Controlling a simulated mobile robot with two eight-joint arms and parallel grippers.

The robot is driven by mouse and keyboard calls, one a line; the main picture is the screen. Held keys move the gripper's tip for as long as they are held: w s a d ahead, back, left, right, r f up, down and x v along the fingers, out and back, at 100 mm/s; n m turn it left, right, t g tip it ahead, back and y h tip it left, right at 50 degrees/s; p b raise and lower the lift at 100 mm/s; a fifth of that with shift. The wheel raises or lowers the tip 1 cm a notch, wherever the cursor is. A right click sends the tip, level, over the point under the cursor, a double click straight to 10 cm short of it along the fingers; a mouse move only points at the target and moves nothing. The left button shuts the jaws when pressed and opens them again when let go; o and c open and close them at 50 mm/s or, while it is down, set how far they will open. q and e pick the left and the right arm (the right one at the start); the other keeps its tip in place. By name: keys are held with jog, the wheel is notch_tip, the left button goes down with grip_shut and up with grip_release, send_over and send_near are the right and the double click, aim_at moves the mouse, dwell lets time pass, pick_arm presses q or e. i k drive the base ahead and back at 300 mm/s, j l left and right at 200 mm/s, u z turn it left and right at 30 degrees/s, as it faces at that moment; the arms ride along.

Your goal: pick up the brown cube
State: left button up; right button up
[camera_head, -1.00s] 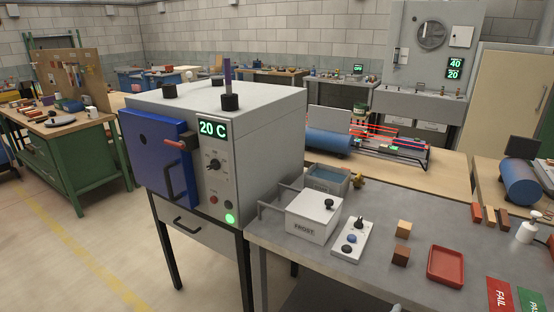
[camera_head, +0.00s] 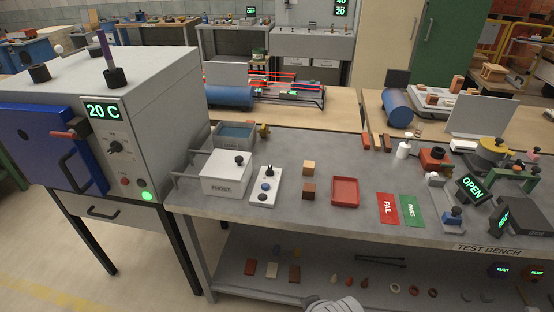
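The brown cube (camera_head: 309,191) sits on the grey test bench top, left of the red tray (camera_head: 345,191). A lighter tan cube (camera_head: 309,167) stands just behind it, with a small gap between them. The brown cube is in plain sight with nothing covering it. Neither of my grippers can be made out in the head view. Only a grey rounded part, probably mine, shows at the bottom edge.
A switch box (camera_head: 265,187) and white FROST box (camera_head: 227,173) stand left of the cubes. FAIL (camera_head: 388,208) and PASS (camera_head: 411,210) cards lie right of the tray. A large oven (camera_head: 160,110) stands at left. A lower shelf (camera_head: 230,283) holds small pieces.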

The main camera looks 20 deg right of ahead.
aim_at(309, 189)
jog(key=i+l, duration=0.2)
jog(key=l, duration=0.2)
jog(key=i+l, duration=0.2)
jog(key=l, duration=0.15)
jog(key=i+l, duration=0.2)
jog(key=l, duration=0.2)
jog(key=i+l+u, duration=0.1)
jog(key=i+l, duration=0.15)
jog(key=k+l, duration=0.05)
jog(key=l, duration=0.05)
